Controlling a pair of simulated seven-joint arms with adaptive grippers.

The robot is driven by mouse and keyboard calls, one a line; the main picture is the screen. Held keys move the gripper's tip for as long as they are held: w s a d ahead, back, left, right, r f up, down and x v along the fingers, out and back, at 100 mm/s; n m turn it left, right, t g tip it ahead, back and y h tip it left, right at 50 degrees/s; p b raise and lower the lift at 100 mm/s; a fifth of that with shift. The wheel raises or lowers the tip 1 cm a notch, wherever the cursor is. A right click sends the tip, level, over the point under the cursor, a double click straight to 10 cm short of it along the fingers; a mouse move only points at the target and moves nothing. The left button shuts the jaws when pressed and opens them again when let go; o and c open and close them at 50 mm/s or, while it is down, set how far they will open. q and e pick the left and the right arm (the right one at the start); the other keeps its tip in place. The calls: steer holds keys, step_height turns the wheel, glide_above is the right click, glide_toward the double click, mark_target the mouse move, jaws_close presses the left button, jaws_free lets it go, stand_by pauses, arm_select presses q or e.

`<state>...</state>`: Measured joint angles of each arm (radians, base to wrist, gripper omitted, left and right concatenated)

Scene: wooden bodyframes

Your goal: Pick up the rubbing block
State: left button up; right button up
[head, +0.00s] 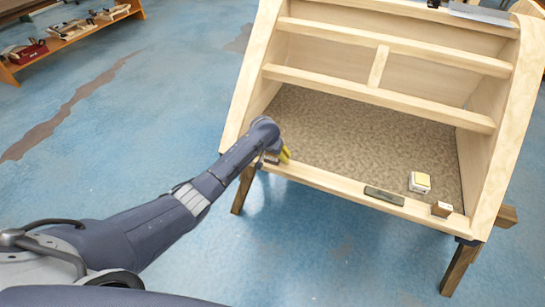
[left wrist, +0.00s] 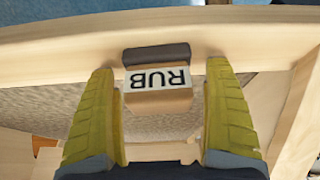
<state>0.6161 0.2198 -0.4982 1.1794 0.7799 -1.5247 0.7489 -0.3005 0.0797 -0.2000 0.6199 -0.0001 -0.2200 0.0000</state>
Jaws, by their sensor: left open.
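The rubbing block (left wrist: 157,101) is a small wooden block with a dark grey top strip and a white label reading "RUB", upside down in the left wrist view. It rests at the pale wooden front rail of the bodyframe (head: 330,183). In the head view it shows only in part, as a small shape (head: 270,159) beside my left gripper (head: 285,154). My left gripper is open, its yellow fingers (left wrist: 162,72) on either side of the block, with a visible gap at each side. My right gripper is in neither view.
Along the front rail to the right lie a dark flat block (head: 384,196), a white and yellow block (head: 420,182) and a small brown block (head: 441,209). Cross rails (head: 380,94) span the frame above. A low wooden bench (head: 75,38) stands far left.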

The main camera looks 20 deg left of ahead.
arm_select(q)
steer(key=c, duration=1.4)
steer(key=shift+o, duration=0.2)
steer(key=shift+r, duration=0.1)
step_height(320, 180, up, 20)
